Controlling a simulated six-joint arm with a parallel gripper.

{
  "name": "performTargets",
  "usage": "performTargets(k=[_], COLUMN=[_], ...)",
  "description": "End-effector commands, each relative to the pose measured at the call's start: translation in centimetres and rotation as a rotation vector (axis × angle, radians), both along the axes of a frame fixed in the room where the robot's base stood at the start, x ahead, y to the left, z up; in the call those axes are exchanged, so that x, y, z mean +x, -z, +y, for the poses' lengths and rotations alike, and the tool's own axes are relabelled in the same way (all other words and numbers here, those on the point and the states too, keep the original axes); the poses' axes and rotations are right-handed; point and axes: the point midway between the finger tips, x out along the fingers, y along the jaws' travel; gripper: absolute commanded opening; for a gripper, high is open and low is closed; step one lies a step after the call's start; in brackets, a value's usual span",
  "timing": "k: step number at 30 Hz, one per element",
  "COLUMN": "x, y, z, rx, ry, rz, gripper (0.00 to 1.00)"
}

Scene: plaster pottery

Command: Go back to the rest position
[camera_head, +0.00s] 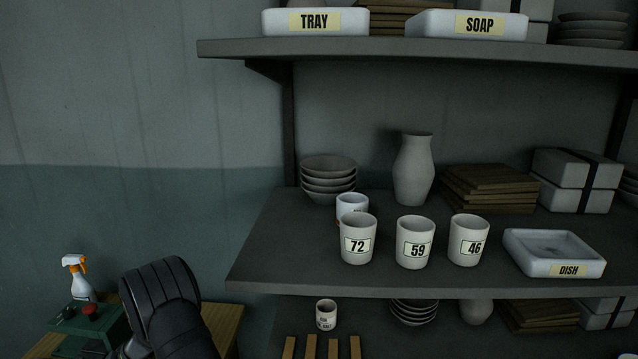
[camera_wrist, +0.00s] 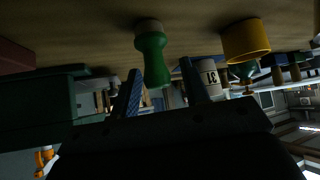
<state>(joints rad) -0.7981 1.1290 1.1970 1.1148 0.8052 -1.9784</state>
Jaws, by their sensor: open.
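My gripper (camera_wrist: 161,67) shows in the wrist view, its two fingers apart and nothing held between them. A green turned object (camera_wrist: 153,55) shows beyond the gap between the fingers, apart from them as far as I can tell. The wrist view is dark and looks tipped over. In the head view my dark arm shows at the lower left, left of the shelves, and the gripper itself is out of sight.
Cups marked 72 (camera_head: 357,240), 59 (camera_head: 415,243) and 46 (camera_head: 468,240) stand on the middle shelf beside a DISH tray (camera_head: 553,254). A spray bottle (camera_head: 79,279) stands left of my arm. In the wrist view are a yellow object (camera_wrist: 246,42) and a numbered cup (camera_wrist: 209,77).

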Motion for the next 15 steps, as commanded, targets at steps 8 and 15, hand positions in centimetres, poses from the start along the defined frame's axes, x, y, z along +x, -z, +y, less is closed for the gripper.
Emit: performTargets(k=[8,15], x=[1.2,2.5], y=[-1.1,-4.5], z=[-2.7,-5.9], rx=[0.002,0.001], ry=[0.002,0.001], rz=[-0.002,-0.002], gripper=[0.42,0.42])
